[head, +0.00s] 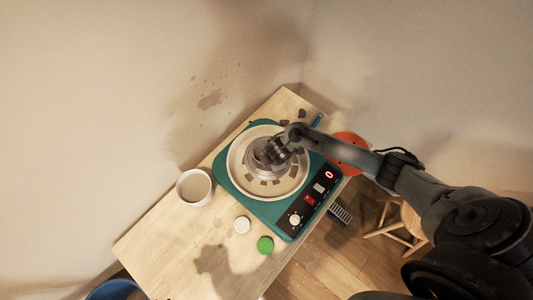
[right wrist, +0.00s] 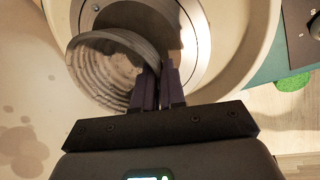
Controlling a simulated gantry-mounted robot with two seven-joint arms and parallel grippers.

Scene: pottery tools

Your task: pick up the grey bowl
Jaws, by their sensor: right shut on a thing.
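The grey bowl (right wrist: 112,68) has ribbed inner walls and shows in the right wrist view, tilted, with its rim between my right gripper's fingers. My right gripper (right wrist: 158,80) is shut on that rim. In the head view my right gripper (head: 278,152) is over the pottery wheel's pan, and the bowl (head: 262,153) shows partly behind it. The gripper hides part of the bowl there. I cannot tell whether the bowl still touches the wheel head (right wrist: 190,40). My left gripper is not in view.
The teal pottery wheel (head: 232,187) with a cream splash pan (head: 240,178) stands on a wooden table (head: 160,232). A white cup (head: 194,187) stands left of it. A white lid (head: 242,225) and a green lid (head: 265,245) lie in front. The table's near left is clear.

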